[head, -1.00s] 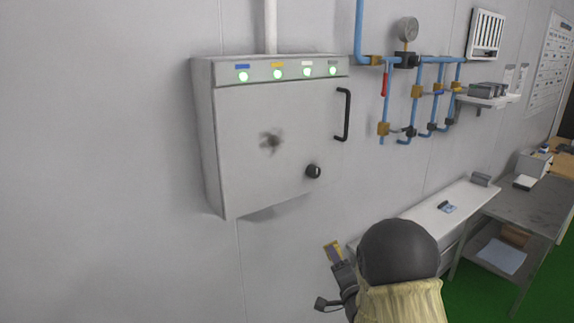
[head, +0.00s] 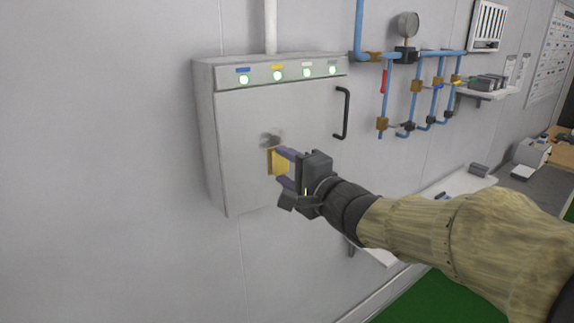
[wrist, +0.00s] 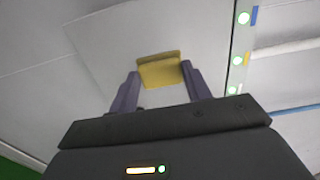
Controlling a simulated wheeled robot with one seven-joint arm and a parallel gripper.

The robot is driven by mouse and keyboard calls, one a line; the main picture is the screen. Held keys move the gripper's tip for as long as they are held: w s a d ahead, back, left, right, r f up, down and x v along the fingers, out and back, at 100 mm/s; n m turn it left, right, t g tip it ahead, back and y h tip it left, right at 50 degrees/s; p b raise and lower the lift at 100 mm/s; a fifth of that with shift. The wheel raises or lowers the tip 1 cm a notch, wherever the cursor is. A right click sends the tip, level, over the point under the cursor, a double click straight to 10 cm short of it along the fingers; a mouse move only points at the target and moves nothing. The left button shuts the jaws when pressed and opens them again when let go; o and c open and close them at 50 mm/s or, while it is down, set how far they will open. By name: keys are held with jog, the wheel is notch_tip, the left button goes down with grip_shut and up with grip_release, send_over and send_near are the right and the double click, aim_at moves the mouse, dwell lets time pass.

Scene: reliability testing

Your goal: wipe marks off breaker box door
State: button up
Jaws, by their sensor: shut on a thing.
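The breaker box door (head: 240,130) is pale grey and closed, on a box fixed to the wall. A dark smudge (head: 271,139) shows near the middle of the door, partly covered by what I hold. My gripper (head: 283,165) is shut on a yellow sponge (head: 274,161), in front of the door just below the smudge. In the wrist view the sponge (wrist: 159,70) sits between the fingertips, with the door beyond it. I cannot tell whether the sponge touches the door. The smudge is not visible in the wrist view.
A black handle (head: 343,113) stands out at the door's right edge. Green lights (head: 278,75) line the panel above the door. Blue pipes with a gauge (head: 408,25) are on the wall to the right. A bench (head: 470,183) stands below. The wall left of the box is clear.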

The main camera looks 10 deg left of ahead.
aim_at(271, 158)
jog(key=shift+w, duration=0.1)
jog(key=shift+b+x, duration=0.45)
jog(key=shift+x, duration=0.95)
jog(key=shift+b+x, duration=0.3)
jog(key=shift+x, duration=1.3)
jog(key=shift+p+x, duration=0.35)
jog(key=shift+x, duration=0.5)
jog(key=shift+w+d+r+p, duration=0.1)
jog(key=shift+w+d+p, duration=0.7)
jog(key=shift+p, duration=0.35)
jog(key=shift+w+d+p, duration=0.35)
jog(key=shift+w+p, duration=0.05)
jog(key=shift+p, duration=0.1)
jog(key=shift+w+d, duration=0.2)
jog(key=shift+w, duration=0.05)
